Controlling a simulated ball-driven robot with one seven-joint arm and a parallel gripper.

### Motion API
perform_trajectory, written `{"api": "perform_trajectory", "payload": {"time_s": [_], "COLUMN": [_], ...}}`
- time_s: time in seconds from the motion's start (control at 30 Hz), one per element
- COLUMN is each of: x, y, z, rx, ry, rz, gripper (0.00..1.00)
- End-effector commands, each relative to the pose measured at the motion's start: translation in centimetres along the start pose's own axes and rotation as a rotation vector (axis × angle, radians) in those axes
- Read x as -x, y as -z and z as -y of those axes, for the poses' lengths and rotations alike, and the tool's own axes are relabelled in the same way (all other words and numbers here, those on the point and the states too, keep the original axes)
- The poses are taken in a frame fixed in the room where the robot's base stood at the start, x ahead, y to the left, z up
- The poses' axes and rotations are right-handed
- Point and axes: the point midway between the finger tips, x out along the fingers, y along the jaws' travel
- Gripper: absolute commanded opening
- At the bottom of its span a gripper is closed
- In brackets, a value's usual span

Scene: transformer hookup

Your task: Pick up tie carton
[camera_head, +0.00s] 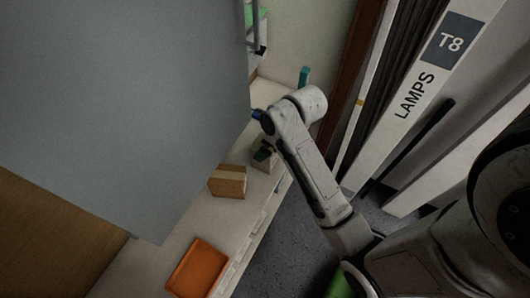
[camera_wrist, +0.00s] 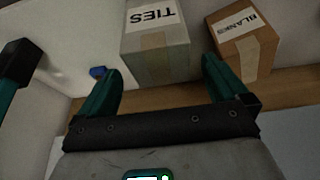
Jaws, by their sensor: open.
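The tie carton (camera_wrist: 157,62) is a grey box with brown tape and a white "TIES" label, seen in the wrist view on a pale surface. My gripper (camera_wrist: 161,70) is open, with its two teal fingers apart and the carton between and beyond their tips in the picture. I cannot tell how deep the fingers reach along it; nothing is gripped. In the head view a small grey box, probably this carton (camera_head: 267,164), stands on the shelf below my wrist, partly hidden by dark gripper parts.
A brown "BLANKS" carton (camera_wrist: 245,42) stands close on the right, near the right finger; it also shows in the head view (camera_head: 228,182). An orange tray (camera_head: 197,268) lies nearer. A small blue item (camera_wrist: 97,72) lies left of the tie carton. A large grey panel (camera_head: 120,90) hides much of the shelf.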

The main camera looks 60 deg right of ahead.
Motion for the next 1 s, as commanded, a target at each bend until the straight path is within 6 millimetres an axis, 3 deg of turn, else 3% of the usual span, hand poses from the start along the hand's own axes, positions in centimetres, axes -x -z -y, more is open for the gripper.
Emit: {"api": "perform_trajectory", "payload": {"time_s": [0.23,0.53,1.0], "x": [-3.1,-3.5,-3.5], "y": [-0.1,-0.1,-0.1], "z": [0.0,0.0,0.0], "rx": [-0.001,0.000,0.000], "ry": [0.001,0.000,0.000], "rz": [0.002,0.000,0.000], "gripper": [1.00,0.99,0.54]}}
